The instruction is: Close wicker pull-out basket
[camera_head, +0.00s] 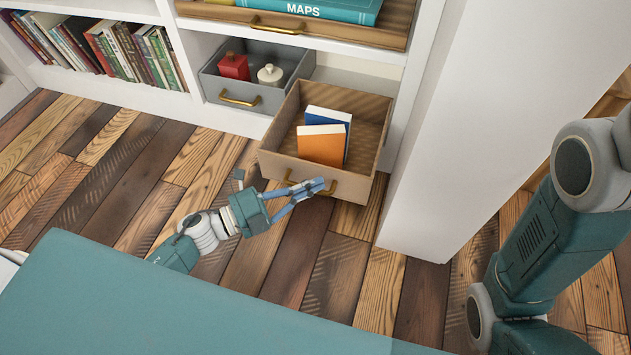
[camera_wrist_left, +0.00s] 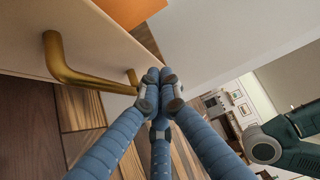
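The wicker pull-out basket (camera_head: 286,165) is a tan box that sticks out of the white shelf unit, with an orange book (camera_head: 321,146) and a blue book (camera_head: 330,117) inside. A brass handle (camera_head: 328,190) is on its front; it also shows large in the left wrist view (camera_wrist_left: 75,75). My left gripper (camera_head: 322,186) is at the basket's front, beside the handle, with its blue fingers drawn together. In the left wrist view the fingertips (camera_wrist_left: 160,88) meet with nothing visible between them. Whether they touch the basket front is unclear. My right gripper is out of view.
A grey drawer (camera_head: 215,87) with a red jar and a white jar stands left of the basket. A drawer above (camera_head: 230,12) holds a teal MAPS book. Books line the left shelf. A white panel (camera_head: 440,150) stands right of the basket. The plank floor in front is clear.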

